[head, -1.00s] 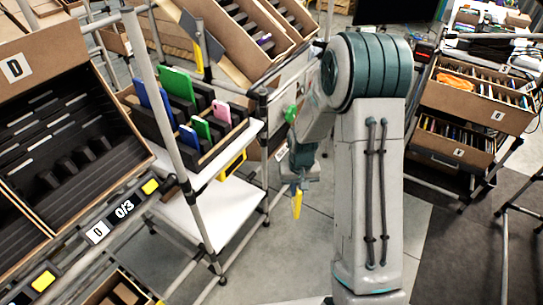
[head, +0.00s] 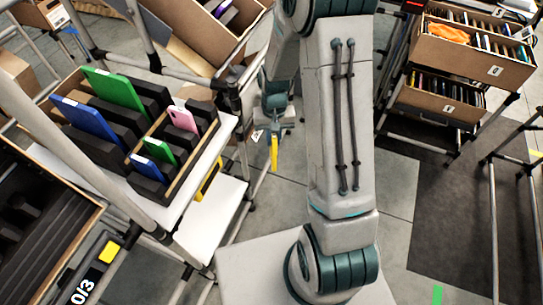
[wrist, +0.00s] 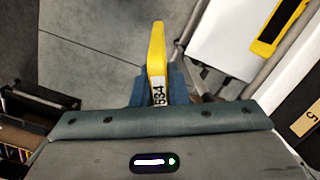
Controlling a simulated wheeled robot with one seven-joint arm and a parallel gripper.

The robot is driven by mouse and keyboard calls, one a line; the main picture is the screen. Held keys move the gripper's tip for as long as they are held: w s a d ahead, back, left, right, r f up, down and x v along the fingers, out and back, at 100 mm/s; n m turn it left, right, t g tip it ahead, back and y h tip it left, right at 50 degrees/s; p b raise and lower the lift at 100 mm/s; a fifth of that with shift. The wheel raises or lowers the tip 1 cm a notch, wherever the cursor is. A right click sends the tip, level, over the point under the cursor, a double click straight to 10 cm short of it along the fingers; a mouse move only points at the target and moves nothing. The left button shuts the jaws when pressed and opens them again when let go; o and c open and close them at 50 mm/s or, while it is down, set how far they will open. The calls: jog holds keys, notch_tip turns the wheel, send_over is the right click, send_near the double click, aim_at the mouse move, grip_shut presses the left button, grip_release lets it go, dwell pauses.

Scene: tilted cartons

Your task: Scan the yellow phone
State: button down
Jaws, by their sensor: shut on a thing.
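My gripper (head: 276,112) is shut on the yellow phone (head: 273,153) and holds it in the air, with the phone hanging down below the jaws. In the wrist view the phone (wrist: 156,48) sticks out from between the blue fingers (wrist: 157,88), edge-on, with a white label reading 534 near the fingers. A yellow-framed device with a dark face (wrist: 278,28) lies on the white lower shelf (wrist: 218,35) to the right. In the head view this device (head: 207,182) is partly hidden by the shelf above. I cannot tell whether it is a scanner.
Rack poles (head: 75,165) stand at the left. Filled cartons (head: 470,55) stand at the right. Grey floor (head: 270,205) is clear below the phone.

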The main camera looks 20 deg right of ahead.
jog(key=s+a+r+m+g+y+b, duration=0.1)
jog(key=s+a+m+g+y+b, duration=0.15)
jog(key=s+m, duration=0.65)
jog(key=a+f+n+b, duration=0.3)
jog(key=a+f, duration=0.1)
jog(key=f, duration=0.1)
jog(key=shift+w+b, duration=0.2)
jog(key=shift+b, duration=0.2)
